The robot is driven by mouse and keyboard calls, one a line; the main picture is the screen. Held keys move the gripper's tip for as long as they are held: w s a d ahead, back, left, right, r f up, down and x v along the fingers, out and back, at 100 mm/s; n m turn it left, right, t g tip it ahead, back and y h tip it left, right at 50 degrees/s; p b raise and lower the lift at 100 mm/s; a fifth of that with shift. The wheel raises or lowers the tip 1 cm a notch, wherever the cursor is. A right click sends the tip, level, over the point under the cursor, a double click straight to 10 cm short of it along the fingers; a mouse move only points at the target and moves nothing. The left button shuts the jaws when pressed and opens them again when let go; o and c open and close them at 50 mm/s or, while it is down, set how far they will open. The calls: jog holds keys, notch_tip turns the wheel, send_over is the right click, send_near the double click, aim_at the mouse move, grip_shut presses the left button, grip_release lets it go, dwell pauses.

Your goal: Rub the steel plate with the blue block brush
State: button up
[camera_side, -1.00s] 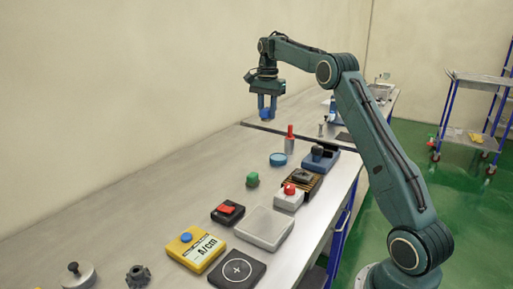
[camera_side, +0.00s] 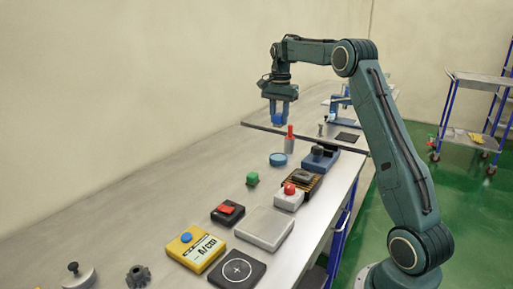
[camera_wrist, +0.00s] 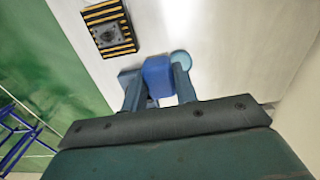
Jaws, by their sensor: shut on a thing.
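My gripper (camera_side: 278,120) is shut on the blue block brush (camera_side: 278,118) and holds it in the air above the far part of the bench. In the wrist view the blue block brush (camera_wrist: 158,76) sits between my two fingers, which hide its sides. Its underside is not visible. A flat, pale grey plate with rounded corners (camera_side: 264,228), likely the steel plate, lies on the bench nearer the side camera, well apart from the brush. I cannot make it out in the wrist view.
A red-topped bottle (camera_side: 290,140), a blue disc (camera_side: 278,159) and a dark blue stamp-like box (camera_side: 319,160) stand below my gripper. The bench's left side is mostly clear.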

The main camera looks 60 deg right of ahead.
send_near(295, 172)
jog(key=s+r, duration=0.2)
jog(key=s, duration=0.3)
jog(key=shift+s, duration=0.5)
jog(key=shift+d+f, duration=0.1)
jog(key=shift+f, duration=0.1)
jog(key=shift+f, duration=3.2)
jog(key=shift+w+f, duration=0.45)
jog(key=shift+f, duration=0.2)
jog(key=shift+c, duration=0.3)
jog(key=shift+w+f, duration=0.15)
jog(key=shift+w, duration=2.5)
jog(key=shift+s, duration=3.15)
notch_tip(295, 172, up, 8)
jog(key=shift+r, duration=0.2)
